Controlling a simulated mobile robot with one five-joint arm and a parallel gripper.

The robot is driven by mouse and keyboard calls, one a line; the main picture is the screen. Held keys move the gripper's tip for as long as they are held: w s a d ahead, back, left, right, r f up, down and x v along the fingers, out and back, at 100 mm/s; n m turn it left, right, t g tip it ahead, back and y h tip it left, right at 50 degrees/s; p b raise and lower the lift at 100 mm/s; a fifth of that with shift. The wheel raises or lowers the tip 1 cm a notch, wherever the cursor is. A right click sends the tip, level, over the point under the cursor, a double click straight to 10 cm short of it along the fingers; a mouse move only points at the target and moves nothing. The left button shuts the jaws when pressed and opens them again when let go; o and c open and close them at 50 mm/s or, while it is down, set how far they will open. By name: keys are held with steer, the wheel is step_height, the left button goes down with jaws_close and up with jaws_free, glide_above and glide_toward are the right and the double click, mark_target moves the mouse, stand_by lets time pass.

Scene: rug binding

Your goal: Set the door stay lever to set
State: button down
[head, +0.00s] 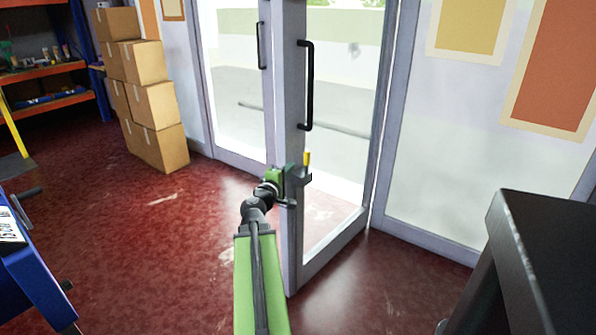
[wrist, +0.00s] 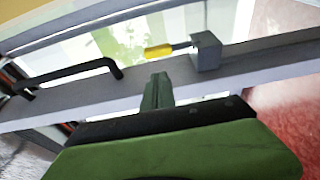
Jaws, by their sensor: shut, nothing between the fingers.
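The door stay lever has a yellow grip (head: 307,158) and stands upright from a grey bracket (head: 303,176) on the edge of the open glass door. In the wrist view the yellow grip (wrist: 157,52) points left from the grey bracket (wrist: 207,50), along the door frame. My gripper (head: 278,176) is just left of the bracket in the head view, close to the door edge. In the wrist view my gripper's fingertips (wrist: 159,78) are shut together and empty, below the yellow grip and apart from it. No set marking is readable.
The open door's frame (head: 290,235) stands beside my arm, with a black pull handle (head: 307,85) above the lever. Stacked cardboard boxes (head: 150,90) are at the back left. A blue object (head: 35,270) and a dark table (head: 545,250) flank the front. Red floor (head: 150,240) is clear on the left.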

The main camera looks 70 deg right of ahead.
mark_target(307, 159)
steer(key=d, duration=0.7)
steer(key=shift+s+d, duration=0.15)
steer(key=shift+s, duration=0.1)
